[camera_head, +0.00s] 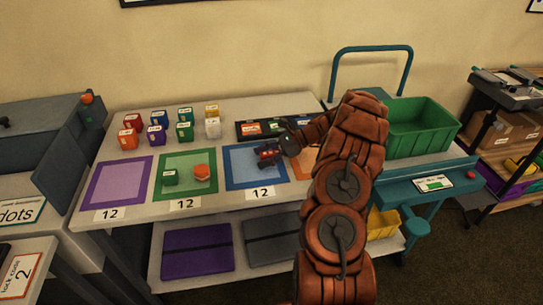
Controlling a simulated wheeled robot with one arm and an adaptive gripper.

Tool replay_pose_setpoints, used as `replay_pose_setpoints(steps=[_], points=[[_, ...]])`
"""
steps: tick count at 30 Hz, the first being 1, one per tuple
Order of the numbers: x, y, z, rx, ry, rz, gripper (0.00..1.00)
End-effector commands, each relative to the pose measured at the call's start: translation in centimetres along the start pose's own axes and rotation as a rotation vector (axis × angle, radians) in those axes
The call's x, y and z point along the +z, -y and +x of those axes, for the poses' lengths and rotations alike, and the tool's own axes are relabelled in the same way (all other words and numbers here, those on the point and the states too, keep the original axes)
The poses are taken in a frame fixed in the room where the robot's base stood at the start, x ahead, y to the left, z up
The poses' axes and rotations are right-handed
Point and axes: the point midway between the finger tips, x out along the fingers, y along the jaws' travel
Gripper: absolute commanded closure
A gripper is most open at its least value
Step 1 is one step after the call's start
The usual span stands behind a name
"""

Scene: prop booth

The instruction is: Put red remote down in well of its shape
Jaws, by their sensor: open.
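My gripper (268,154) is open over the upper part of the blue mat. It looks dark with some red at its end. I cannot tell whether that red is the remote or part of the gripper. A black board (241,134) lies behind it at the back of the table, with an orange-red piece (251,128) at its left and a green piece (276,127) beside that. My arm hides the board's right part. The board's well shapes are too small to make out. I cannot single out the red remote for sure.
Several coloured boxes (185,131) stand at the back left. The purple mat (119,181) is bare. A green bin (420,127) stands on the right, beyond my arm.

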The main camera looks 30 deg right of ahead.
Motion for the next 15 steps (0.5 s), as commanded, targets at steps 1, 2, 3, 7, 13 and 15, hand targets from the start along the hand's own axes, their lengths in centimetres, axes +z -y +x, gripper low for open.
replay_pose_setpoints(steps=[1,2,3,7,13,15], points=[[-0.01,0.0,0.0,0.0,0.0,0.0,0.38],[-0.01,0.0,0.0,0.0,0.0,0.0,0.41],[-0.01,0.0,0.0,0.0,0.0,0.0,0.45],[-0.01,0.0,0.0,0.0,0.0,0.0,0.58],[-0.01,0.01,0.0,0.0,0.0,0.0,0.79],[-0.01,0.0,0.0,0.0,0.0,0.0,0.86]])
